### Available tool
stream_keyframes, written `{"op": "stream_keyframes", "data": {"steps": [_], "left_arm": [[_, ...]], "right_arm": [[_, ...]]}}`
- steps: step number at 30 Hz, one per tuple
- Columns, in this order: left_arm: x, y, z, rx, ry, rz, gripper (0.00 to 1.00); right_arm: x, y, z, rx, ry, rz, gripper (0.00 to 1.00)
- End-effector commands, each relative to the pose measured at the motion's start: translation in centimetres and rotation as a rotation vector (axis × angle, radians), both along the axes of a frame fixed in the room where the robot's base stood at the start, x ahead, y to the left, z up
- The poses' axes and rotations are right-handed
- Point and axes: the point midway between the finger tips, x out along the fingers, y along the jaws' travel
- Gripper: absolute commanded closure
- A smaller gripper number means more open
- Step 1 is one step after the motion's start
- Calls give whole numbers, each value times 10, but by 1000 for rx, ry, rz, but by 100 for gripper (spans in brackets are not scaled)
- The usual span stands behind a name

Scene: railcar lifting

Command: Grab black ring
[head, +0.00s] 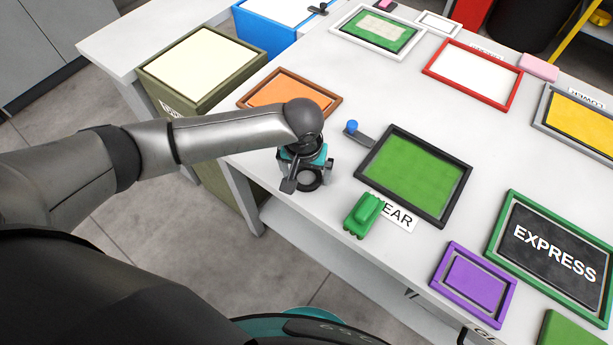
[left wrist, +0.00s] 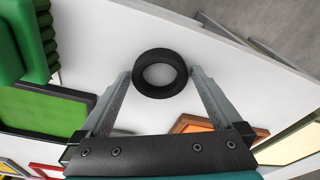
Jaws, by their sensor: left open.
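The black ring (left wrist: 160,96) lies on the white table, its round hole showing the table surface. In the left wrist view it sits between the fingertips of my left gripper (left wrist: 160,77), which is open, with one finger at each side of it. In the head view the ring (head: 310,186) shows just below my left gripper (head: 300,180), near the table's front edge. The gripper points down at the table and partly hides the ring. Whether the fingers touch the ring I cannot tell. My right gripper is not in view.
A green toy vehicle (head: 363,215) stands to the right of the ring. A black-framed green panel (head: 414,175) lies behind it, and an orange-framed panel (head: 290,95) lies behind my left wrist. A blue-knobbed piece (head: 353,128) is close by. The table edge drops to the floor.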

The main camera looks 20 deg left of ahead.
Motion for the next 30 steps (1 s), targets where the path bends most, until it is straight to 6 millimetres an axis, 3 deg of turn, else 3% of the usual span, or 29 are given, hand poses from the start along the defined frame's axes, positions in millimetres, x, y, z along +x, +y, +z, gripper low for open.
{"op": "stream_keyframes", "data": {"steps": [4,23,30], "left_arm": [[0,0,1,0,-1,0,2],[0,0,1,0,0,1,73],[0,0,1,0,0,1,75]], "right_arm": [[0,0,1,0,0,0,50],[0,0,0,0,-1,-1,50],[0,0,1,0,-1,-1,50]]}}
